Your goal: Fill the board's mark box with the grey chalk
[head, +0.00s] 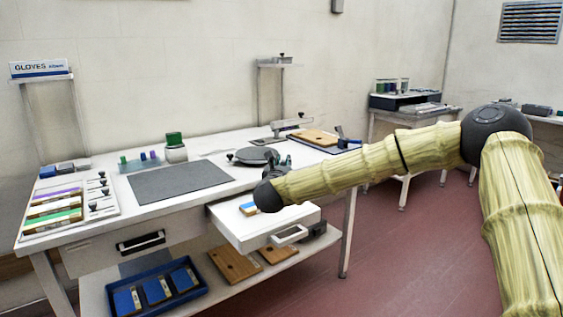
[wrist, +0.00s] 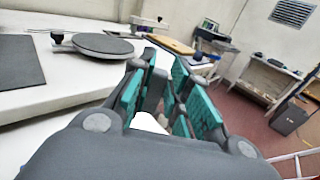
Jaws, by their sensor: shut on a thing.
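A light wooden board (head: 315,136) lies on a dark mat at the right end of the white workbench. It also shows in the wrist view (wrist: 170,44), beyond my fingertips; its mark box is too small to make out. My gripper (head: 283,161) is over the bench's front edge, near the open drawer and short of the board. In the wrist view, its teal-padded fingers (wrist: 158,88) are close together. A small greyish piece shows between them, mostly hidden by the fingers; it looks like the grey chalk, but its shape is unclear.
A round dark plate (head: 255,156) stands near my gripper. The white drawer (head: 262,234) is pulled out below, with a blue item inside. A grey mat (head: 180,182) and a tray of coloured pieces (head: 67,211) lie to the left. Wooden boards (head: 233,263) rest on the lower shelf.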

